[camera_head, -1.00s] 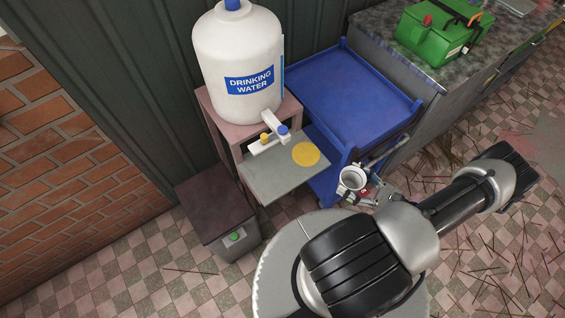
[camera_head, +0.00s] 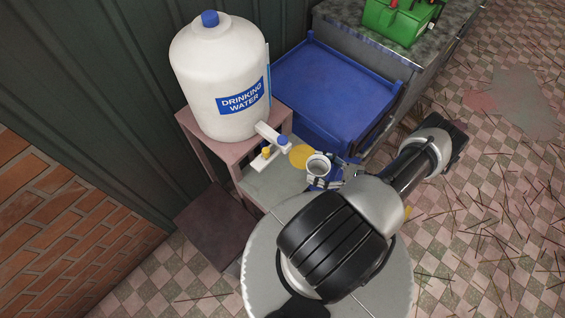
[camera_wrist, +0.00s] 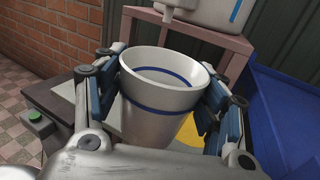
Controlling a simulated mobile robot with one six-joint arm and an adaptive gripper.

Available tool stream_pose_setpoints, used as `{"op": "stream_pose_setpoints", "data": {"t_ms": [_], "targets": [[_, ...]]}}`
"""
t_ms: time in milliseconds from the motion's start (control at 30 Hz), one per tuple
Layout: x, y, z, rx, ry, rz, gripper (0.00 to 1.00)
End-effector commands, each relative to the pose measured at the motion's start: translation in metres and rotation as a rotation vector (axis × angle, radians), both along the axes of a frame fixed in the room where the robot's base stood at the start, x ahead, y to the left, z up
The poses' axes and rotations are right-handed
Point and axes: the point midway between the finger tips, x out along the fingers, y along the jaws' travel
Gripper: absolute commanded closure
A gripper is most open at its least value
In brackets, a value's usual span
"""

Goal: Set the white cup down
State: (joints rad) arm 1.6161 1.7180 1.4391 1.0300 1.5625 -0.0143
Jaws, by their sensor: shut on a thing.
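The white cup (camera_head: 318,164) is upright in my gripper (camera_head: 322,176) in the head view. In the wrist view the cup (camera_wrist: 163,92) has blue bands and looks empty inside. My gripper (camera_wrist: 165,105) is shut on it, with a blue-padded finger on each side. The cup is in front of the grey shelf (camera_head: 268,186) below the water dispenser, near the yellow disc (camera_head: 302,156) on that shelf. The yellow disc (camera_wrist: 210,145) shows partly behind the cup in the wrist view. I cannot tell how high the cup is above the shelf.
The drinking water bottle (camera_head: 222,80) stands on a pinkish stand (camera_head: 183,118), with a tap (camera_head: 272,135) over the shelf. A blue cart (camera_head: 335,85) is right of it. A green box (camera_head: 398,20) sits on the counter. A dark box (camera_head: 212,225) stands at lower left.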

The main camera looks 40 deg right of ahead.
Motion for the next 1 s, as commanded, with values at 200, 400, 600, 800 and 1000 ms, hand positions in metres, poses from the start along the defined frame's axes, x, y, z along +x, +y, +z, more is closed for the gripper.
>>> {"op": "stream_pose_setpoints", "data": {"t_ms": [200,400,600,800,1000], "targets": [[0.053,0.031,0.001,0.004,0.001,0.008,0.7],[0.086,0.047,0.0,0.001,0.0,0.004,0.7],[0.097,0.053,0.0,0.002,-0.001,0.002,0.7],[0.101,0.055,-0.027,0.0,-0.001,-0.001,0.7],[0.101,0.054,-0.035,0.001,-0.002,-0.001,0.7]]}}
